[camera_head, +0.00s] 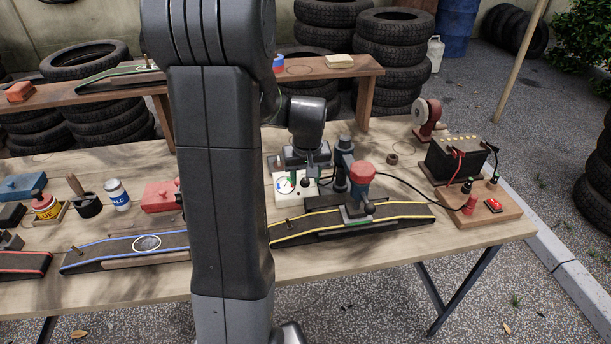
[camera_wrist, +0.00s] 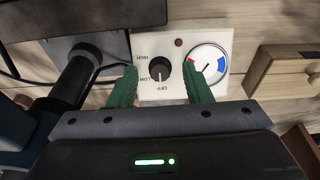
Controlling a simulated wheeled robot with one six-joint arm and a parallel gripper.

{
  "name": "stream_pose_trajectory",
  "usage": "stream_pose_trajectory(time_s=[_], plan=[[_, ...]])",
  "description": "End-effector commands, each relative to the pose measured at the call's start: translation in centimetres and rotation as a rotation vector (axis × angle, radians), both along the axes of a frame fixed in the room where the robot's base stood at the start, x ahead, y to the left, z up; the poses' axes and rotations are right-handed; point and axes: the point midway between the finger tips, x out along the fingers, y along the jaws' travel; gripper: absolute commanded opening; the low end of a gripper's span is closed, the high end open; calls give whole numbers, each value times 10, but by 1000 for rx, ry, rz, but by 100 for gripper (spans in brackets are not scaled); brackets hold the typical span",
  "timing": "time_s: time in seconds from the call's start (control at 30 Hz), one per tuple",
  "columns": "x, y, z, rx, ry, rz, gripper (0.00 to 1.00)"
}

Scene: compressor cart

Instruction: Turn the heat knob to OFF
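The heat knob (camera_wrist: 160,69) is a round black knob on a white panel (camera_wrist: 181,92), with HIGH, LOW and OFF printed around it upside down in the wrist view. I cannot tell for certain which label its pointer meets. My gripper (camera_wrist: 163,78) is open, with one green finger on each side of the knob and a gap on both sides. In the head view the white panel (camera_head: 281,196) lies on the bench, with my gripper (camera_head: 303,180) over it, partly hiding it and the knob.
A round gauge (camera_wrist: 207,64) with blue and red zones and a dark red lamp (camera_wrist: 179,42) are on the panel. A red-topped tool (camera_head: 361,175) stands on the yellow-edged ramp (camera_head: 408,211) close by. A black battery (camera_head: 455,157) stands at the right.

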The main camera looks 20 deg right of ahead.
Motion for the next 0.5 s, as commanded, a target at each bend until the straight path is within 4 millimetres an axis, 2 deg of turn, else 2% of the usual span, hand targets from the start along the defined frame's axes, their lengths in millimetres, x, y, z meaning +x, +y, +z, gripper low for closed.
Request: stream_pose_trajectory(time_s=[0.3,0.43,0.5], plan=[[0,0,2,0,-1,-1,45],[-2,0,16,-1,-3,-1,45],[-5,1,29,-3,-5,-1,45]])
